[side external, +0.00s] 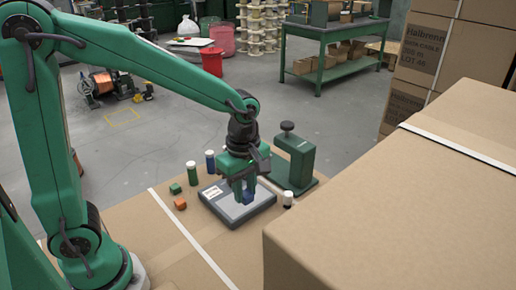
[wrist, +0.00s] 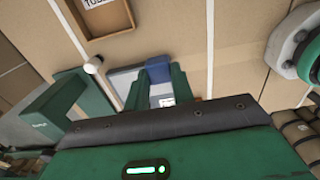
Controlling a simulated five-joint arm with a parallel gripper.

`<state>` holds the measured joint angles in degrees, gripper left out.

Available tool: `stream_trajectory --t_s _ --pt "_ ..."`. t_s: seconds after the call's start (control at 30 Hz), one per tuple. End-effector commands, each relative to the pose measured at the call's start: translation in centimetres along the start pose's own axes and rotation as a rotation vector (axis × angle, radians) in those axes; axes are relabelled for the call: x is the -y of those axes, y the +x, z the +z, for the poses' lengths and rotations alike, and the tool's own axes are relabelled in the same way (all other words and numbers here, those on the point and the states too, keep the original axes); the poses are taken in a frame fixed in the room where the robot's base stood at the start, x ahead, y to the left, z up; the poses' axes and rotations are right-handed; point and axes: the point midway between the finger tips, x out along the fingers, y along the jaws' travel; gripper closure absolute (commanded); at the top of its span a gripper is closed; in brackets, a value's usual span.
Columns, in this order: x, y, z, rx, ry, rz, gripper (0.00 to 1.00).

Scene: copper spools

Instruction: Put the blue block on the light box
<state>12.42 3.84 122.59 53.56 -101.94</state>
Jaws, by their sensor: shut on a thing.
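The blue block (side external: 249,198) is held in my gripper (side external: 244,190), which is shut on it and points down. The light box (side external: 227,213) is a flat dark-framed box with a pale top, lying on the cardboard surface directly beneath the gripper. The block is over the pale top; I cannot tell whether it touches it. In the wrist view the blue block (wrist: 158,70) shows between the green fingers of my gripper (wrist: 158,84), with part of the light box (wrist: 122,78) behind. The fingers hide part of the block.
A green stand with a knob (side external: 295,160) stands close behind the light box. A green block (side external: 175,188), an orange block (side external: 180,204), a green bottle (side external: 192,173), a blue bottle (side external: 210,161) and a white-capped bottle (side external: 288,198) surround it. A large carton (side external: 400,210) rises at right.

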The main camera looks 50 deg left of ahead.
Motion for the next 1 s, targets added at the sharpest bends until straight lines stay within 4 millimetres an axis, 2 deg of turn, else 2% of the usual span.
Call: stream_trajectory --t_s 0.2,0.53,0.67,1.0 --pt "-1.6 -0.3 0.5 0.0 -0.007 -0.001 0.97" --pt "-2.0 0.1 -0.1 0.0 -0.011 -0.001 0.97" --pt "-2.6 0.9 -1.3 0.0 -0.013 -0.002 0.97" --pt "-5.0 4.2 -6.1 0.0 -0.014 -0.003 0.97"
